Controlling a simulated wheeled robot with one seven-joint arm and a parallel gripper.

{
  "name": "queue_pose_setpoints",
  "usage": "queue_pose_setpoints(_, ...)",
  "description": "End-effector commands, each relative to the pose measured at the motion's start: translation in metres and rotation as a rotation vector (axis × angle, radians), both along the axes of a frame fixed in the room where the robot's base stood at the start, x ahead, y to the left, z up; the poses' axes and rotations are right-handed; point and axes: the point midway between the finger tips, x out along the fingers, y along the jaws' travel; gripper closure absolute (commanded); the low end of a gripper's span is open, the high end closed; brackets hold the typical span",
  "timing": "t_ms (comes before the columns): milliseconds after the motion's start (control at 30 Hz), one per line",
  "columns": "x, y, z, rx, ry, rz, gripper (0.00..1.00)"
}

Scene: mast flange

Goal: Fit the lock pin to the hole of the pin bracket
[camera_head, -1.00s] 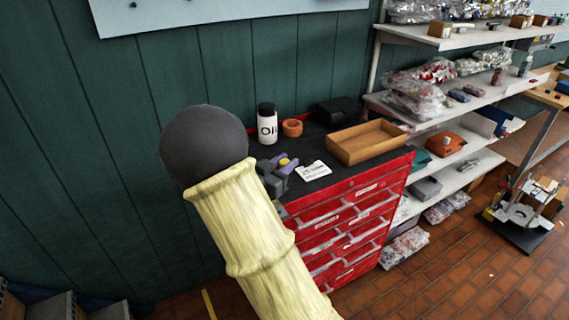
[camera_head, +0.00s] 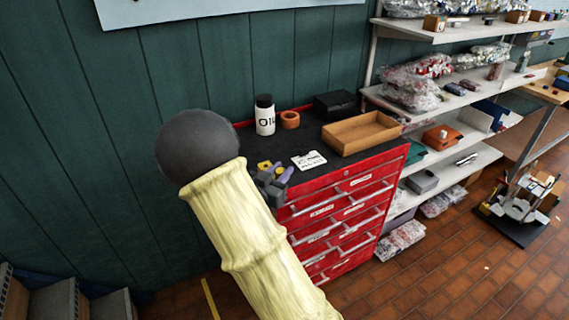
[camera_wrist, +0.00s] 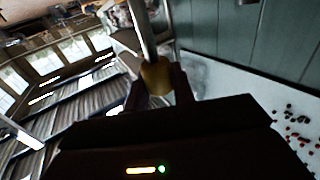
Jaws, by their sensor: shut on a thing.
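The lock pin, a grey metal shaft (camera_wrist: 143,30) with a brass-coloured collar (camera_wrist: 157,77), is in the wrist view. My gripper (camera_wrist: 158,88) is shut on it at the collar, with a dark finger on each side. The shaft points up and away in that view, and its far end runs out of the picture. In the head view my gripper (camera_head: 270,183) is at the left front edge of the red tool chest, partly behind my yellow-sleeved arm. A small yellow spot there may be the pin's collar. I cannot make out the pin bracket or its hole in either view.
The red tool chest (camera_head: 340,220) has a dark top bearing an oil bottle (camera_head: 264,115), an orange ring (camera_head: 289,119), a black box (camera_head: 335,104), a wooden tray (camera_head: 361,132) and a white card (camera_head: 309,160). White shelves (camera_head: 455,100) stand to the right. A green wall is behind.

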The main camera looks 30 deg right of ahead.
Motion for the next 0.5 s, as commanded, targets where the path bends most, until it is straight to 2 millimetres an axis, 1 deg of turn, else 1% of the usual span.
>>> queue_pose_setpoints(267,-0.001,0.024,-0.05,-0.001,0.01,0.183,0.99)
queue_pose_setpoints(367,-0.001,0.036,-0.074,0.0,0.012,0.274,0.99)
queue_pose_setpoints(500,-0.001,0.056,-0.112,0.0,0.013,0.42,0.99)
